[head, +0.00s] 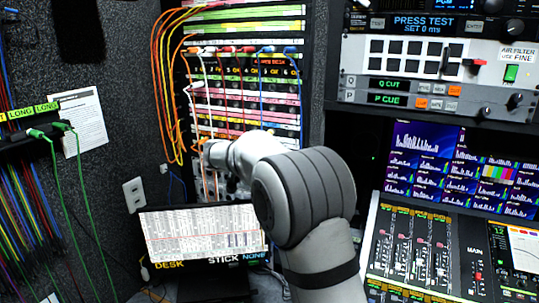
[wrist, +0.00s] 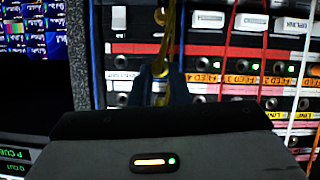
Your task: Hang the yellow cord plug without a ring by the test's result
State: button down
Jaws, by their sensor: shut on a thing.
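The yellow cord plug (wrist: 160,68) is between the fingers of my gripper (wrist: 160,92) in the wrist view, with its yellow cord (wrist: 174,35) running to the top edge. My gripper is shut on it. Behind it is the patch bay, with labelled rows of jacks; that view looks upside down. In the head view my gripper (head: 203,150) is at the lower part of the patch bay (head: 285,97), mostly hidden by my arm. Whether the plug touches a jack is unclear. The tester display (head: 424,25) reads "PRESS TEST" and "SET 0 ms".
Orange, white, red and blue cords hang across the bay. A left holder (head: 30,112) labelled "LONG" carries green cords (head: 55,140). The mixing console (head: 410,250) and monitors are at the right.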

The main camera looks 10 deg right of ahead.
jog(key=s+b, duration=0.1)
jog(key=s+a+b, duration=0.1)
jog(key=b, duration=0.1)
jog(key=shift+s+a, duration=0.3)
dwell(0.4)
jog(key=shift+b, duration=0.35)
jog(key=shift+s+a+b, duration=0.45)
jog(key=shift+s+b, duration=0.2)
jog(key=shift+b, duration=0.25)
jog(key=shift+s+a+b, duration=0.4)
jog(key=shift+s+b, duration=0.2)
jog(key=shift+b, duration=0.25)
